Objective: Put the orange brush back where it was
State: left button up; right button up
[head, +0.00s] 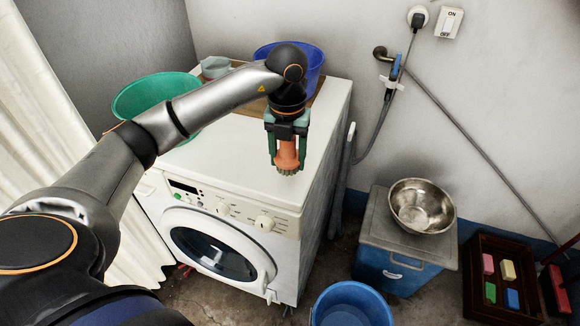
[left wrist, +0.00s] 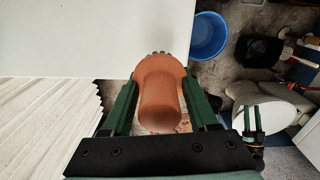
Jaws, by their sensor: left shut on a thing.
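The orange brush (head: 287,153) is upright in my left gripper (head: 286,145), bristles down, over the front right part of the white washing machine's top (head: 235,150). I cannot tell whether the bristles touch the top. In the left wrist view the brush (left wrist: 160,90) sits between the two green fingers of my left gripper (left wrist: 160,112), which is shut on it. My right gripper (left wrist: 253,120) shows small at the lower right of the left wrist view, its green fingers apart and empty. It is not in the head view.
A green basin (head: 155,96), a grey cup (head: 215,67) and a blue basin (head: 310,62) stand at the machine's back. A metal bowl (head: 422,207) rests on a blue-and-grey box (head: 393,260). A blue bucket (head: 350,305) and a crate of colored blocks (head: 500,262) are on the floor.

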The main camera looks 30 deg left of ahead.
aim_at(290, 179)
pick_arm(q)
jog(key=w+f, duration=0.2)
jog(key=shift+a+f, duration=0.3)
notch_tip(290, 179, down, 3)
jog(key=shift+r, duration=0.1)
jog(key=shift+f, duration=0.25)
jog(key=o, duration=1.4)
jog(key=shift+c, duration=0.2)
jog(key=shift+r, duration=0.1)
